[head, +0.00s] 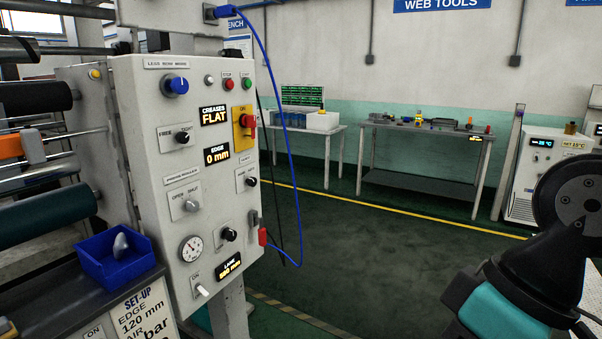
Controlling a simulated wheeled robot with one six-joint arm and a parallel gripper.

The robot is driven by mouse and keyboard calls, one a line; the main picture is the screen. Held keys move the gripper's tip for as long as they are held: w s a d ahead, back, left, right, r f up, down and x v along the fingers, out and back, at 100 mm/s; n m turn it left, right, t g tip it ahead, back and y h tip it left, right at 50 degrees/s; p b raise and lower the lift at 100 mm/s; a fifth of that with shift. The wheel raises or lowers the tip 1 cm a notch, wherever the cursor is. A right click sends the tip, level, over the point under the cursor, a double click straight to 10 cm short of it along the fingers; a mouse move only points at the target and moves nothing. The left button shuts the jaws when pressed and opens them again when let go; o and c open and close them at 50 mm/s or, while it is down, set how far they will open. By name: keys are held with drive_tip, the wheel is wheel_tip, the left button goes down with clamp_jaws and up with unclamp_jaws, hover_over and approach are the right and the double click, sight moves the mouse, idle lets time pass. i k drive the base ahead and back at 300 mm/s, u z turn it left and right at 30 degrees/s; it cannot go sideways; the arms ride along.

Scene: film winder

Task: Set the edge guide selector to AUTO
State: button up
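The grey control panel (150,190) stands at the left, turned partly toward me. A small black selector knob (251,181) sits on its right side, under a label too small to read surely. It is right of and below the EDGE display (216,155), which reads 0 mm. I take this knob to be the edge guide selector, but cannot tell its setting. Another black knob (183,137) sits higher up at the left, between two small words. My gripper is not in view; only part of my arm shows at the lower right, well away from the panel.
The panel also carries a blue knob (176,85), a red-handled yellow switch (244,130), a pinch roller knob (191,205) and a gauge (191,249). A blue bin (118,262) stands in front at left. A blue cable hangs at right. The floor (370,260) beyond is clear.

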sight(251, 182)
drive_tip(key=z, duration=0.05)
drive_tip(key=i, duration=1.1)
drive_tip(key=u, duration=0.3)
